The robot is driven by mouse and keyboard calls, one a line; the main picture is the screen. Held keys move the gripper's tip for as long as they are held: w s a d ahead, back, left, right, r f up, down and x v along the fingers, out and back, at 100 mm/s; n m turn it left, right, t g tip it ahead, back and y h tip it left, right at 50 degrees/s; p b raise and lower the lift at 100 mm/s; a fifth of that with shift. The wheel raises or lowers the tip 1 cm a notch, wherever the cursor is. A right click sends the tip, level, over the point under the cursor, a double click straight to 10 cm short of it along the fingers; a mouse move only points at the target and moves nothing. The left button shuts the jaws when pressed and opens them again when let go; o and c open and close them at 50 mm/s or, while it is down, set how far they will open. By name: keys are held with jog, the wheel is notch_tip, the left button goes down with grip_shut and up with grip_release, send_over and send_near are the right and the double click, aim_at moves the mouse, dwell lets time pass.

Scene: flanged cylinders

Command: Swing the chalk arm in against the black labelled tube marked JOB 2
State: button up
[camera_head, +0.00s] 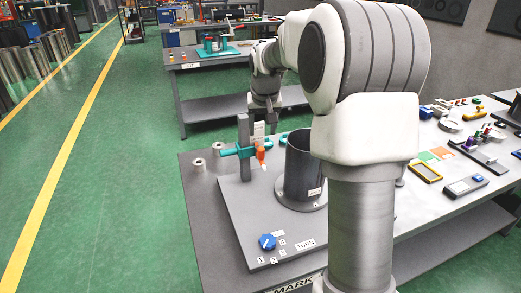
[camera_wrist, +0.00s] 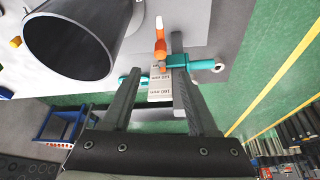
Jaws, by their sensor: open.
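The dark tube (camera_head: 299,165) stands upright on its flange on a grey base plate (camera_head: 240,220). It carries a small white label, too small to read, and its open mouth shows in the wrist view (camera_wrist: 70,48). A chalk-coloured arm (camera_head: 259,132) with printed labels stands at the post beside the tube; it also shows in the wrist view (camera_wrist: 160,88). An orange piece with a white tip (camera_head: 261,155) hangs near it, apart from the tube. My gripper (camera_wrist: 159,70) is open, its fingers on either side of the chalk piece; contact cannot be told.
A grey post (camera_head: 244,150) carries teal clamp parts (camera_head: 230,152). A blue knob (camera_head: 267,241) with numbered marks sits at the plate's front. Two small metal rings (camera_head: 198,164) lie left of the plate. Tools and trays crowd the bench at right.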

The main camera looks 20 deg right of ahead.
aim_at(261, 148)
jog(key=x, duration=1.1)
jog(key=shift+w, duration=0.15)
grip_shut()
dwell(0.9)
